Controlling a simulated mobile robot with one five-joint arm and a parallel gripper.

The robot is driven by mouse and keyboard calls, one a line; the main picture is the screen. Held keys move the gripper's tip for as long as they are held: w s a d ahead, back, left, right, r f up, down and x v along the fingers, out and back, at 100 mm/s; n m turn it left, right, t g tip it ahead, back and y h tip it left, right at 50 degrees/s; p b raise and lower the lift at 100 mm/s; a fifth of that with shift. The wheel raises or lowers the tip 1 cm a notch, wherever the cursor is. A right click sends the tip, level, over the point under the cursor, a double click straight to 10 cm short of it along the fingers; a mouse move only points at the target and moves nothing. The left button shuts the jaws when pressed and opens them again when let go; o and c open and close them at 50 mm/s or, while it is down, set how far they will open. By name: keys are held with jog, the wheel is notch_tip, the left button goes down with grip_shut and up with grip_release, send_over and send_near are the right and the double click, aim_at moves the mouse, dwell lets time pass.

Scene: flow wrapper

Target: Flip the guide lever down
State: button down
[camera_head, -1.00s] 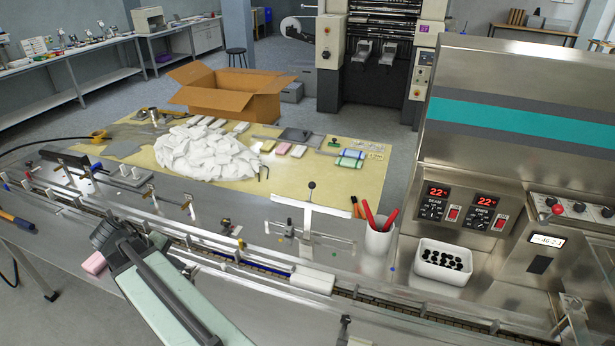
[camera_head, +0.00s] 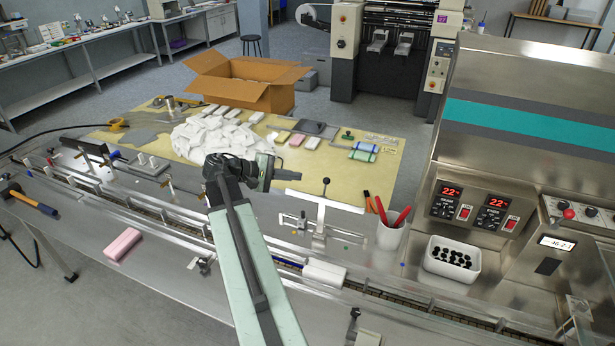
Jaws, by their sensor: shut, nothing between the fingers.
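The guide lever (camera_head: 325,188) stands upright, a thin rod with a black ball knob on top. It rises from a pale metal bracket (camera_head: 320,230) behind the conveyor channel. My gripper (camera_head: 297,175) is at the end of my pale green arm, to the left of the knob and at about its height in the picture. Its dark fingers point right towards the lever and look shut and empty. A small gap shows between the fingertips and the knob; I cannot tell the distance in depth.
A white cup with red-handled tools (camera_head: 391,232) and a white bin of black pieces (camera_head: 449,258) stand to the right. A white pack (camera_head: 324,272) lies in the conveyor channel. A pink block (camera_head: 122,244) lies on the front plate. A pile of white packs (camera_head: 215,140) is behind.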

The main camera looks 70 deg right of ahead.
jog(key=b+x, duration=0.3)
jog(key=x, duration=0.6)
jog(key=shift+d+f, duration=0.1)
